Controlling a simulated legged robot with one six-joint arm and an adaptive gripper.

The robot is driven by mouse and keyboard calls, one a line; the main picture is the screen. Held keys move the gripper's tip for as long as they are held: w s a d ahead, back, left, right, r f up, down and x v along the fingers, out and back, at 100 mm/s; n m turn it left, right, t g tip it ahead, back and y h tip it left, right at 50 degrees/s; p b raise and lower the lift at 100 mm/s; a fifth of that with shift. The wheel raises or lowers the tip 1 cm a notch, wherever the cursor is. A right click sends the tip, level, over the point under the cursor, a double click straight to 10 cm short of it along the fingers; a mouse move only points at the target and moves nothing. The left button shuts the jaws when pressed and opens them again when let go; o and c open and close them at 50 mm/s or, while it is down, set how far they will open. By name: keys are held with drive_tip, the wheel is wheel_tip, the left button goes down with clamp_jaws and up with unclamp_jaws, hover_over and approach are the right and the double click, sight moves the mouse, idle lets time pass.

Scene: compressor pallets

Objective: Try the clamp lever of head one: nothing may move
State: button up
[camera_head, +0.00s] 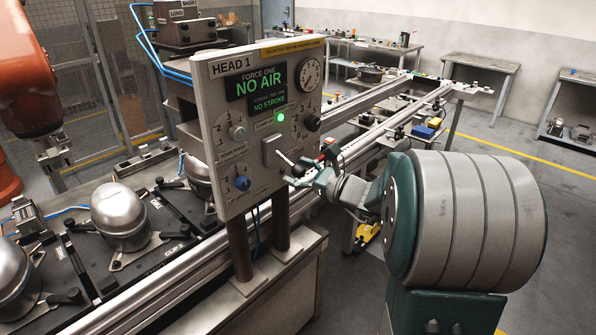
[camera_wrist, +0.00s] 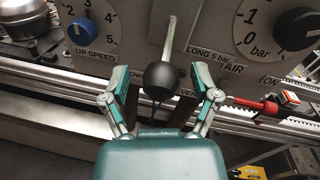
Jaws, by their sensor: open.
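The grey HEAD 1 panel (camera_head: 222,105) stands on two posts. Its display (camera_head: 262,88) reads NO AIR and NO STROKE, and a green lamp (camera_head: 281,118) is lit. A lever with a black ball knob (camera_head: 298,171) sticks out from the panel's lower right. In the wrist view the black knob (camera_wrist: 160,76) sits between my two fingers, with its pale stem (camera_wrist: 169,38) rising above it. My gripper (camera_head: 309,166) is open at the knob, fingers on either side. In the wrist view my gripper (camera_wrist: 161,84) shows gaps on both sides of the knob.
A blue knob (camera_wrist: 80,30) lies left of the lever, and a dark dial knob (camera_wrist: 296,29) lies right. A red-handled part (camera_wrist: 258,104) sits below right, near the rail. Silver compressors (camera_head: 120,213) stand on pallets at left. Open floor lies at right.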

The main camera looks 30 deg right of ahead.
sight(300, 166)
drive_tip(key=shift+d, duration=0.1)
clamp_jaws()
drive_tip(key=shift+r, duration=0.1)
drive_tip(key=shift+s+r+g+h, duration=0.15)
drive_tip(key=shift+r+g+h, duration=0.35)
drive_tip(key=shift+r+g, duration=0.35)
drive_tip(key=shift+r+g+h, duration=0.5)
drive_tip(key=shift+r+g, duration=0.2)
drive_tip(key=shift+g, duration=0.35)
drive_tip(key=shift+r+m+g+h, duration=0.35)
drive_tip(key=shift+r+g, duration=0.35)
drive_tip(key=shift+g, duration=0.4)
drive_tip(key=shift+w+r+g+h, duration=0.4)
drive_tip(key=shift+r+g+h, duration=0.2)
drive_tip(key=shift+g, duration=0.6)
